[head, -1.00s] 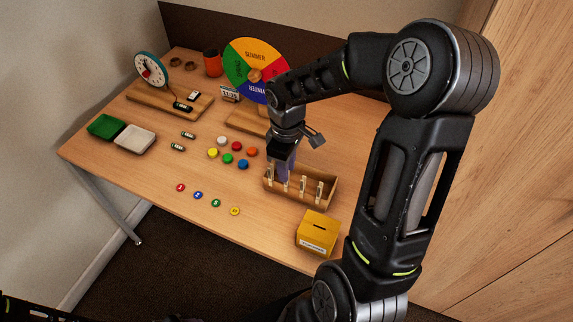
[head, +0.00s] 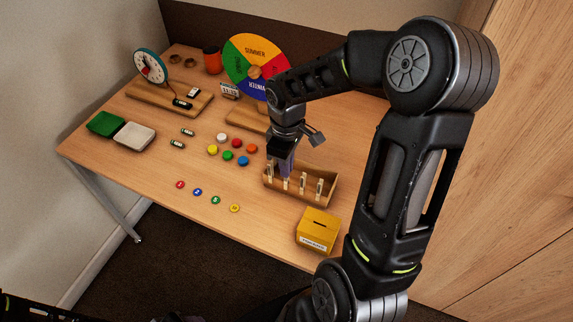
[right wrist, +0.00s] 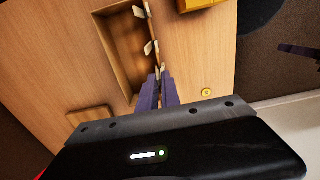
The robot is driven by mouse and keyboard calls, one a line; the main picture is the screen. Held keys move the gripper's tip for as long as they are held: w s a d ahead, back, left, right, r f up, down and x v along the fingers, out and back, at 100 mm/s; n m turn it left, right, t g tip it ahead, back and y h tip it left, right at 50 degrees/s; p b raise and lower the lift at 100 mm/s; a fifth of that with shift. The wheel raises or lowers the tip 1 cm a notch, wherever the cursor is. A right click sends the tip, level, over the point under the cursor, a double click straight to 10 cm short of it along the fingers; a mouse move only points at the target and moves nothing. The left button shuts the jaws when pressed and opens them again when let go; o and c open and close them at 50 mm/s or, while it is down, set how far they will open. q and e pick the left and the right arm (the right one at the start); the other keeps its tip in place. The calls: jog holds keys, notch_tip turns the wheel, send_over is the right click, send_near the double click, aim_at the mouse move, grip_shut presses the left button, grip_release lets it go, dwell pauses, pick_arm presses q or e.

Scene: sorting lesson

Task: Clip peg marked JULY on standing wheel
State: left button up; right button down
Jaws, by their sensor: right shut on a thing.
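The standing wheel (head: 252,50) is upright at the back of the table in the head view, with coloured season sectors. A wooden tray (head: 330,197) holds a row of several pale pegs; one peg (head: 319,187) stands at its right end. My right gripper (head: 285,172) points down over the tray's left part, its purple fingers shut on a peg largely hidden by them. In the right wrist view its fingertips (right wrist: 158,78) meet at the row inside the tray (right wrist: 112,32). I cannot read the pegs' marks. My left gripper is not in view.
A yellow slotted box (head: 318,230) stands close in front of the tray. Several coloured discs (head: 228,157) lie left of it, with small numbered counters (head: 197,191) nearer the front edge. A clock (head: 150,67) stands back left, beside a green tray (head: 106,124) and white tray (head: 135,137).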

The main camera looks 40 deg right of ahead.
jog(key=shift+r, duration=0.15)
jog(key=shift+r+p, duration=1.95)
jog(key=shift+r, duration=0.4)
notch_tip(320, 180, up, 5)
jog(key=w+a+m+p, duration=0.1)
jog(key=w+a+p, duration=0.1)
jog(key=w, duration=0.1)
jog(key=w+a+m+b, duration=0.2)
jog(key=w+a+m, duration=0.2)
jog(key=w+a, duration=0.5)
jog(key=a, duration=0.3)
jog(key=shift+a+f, duration=0.15)
jog(key=shift+f, duration=0.1)
jog(key=shift+w, duration=0.1)
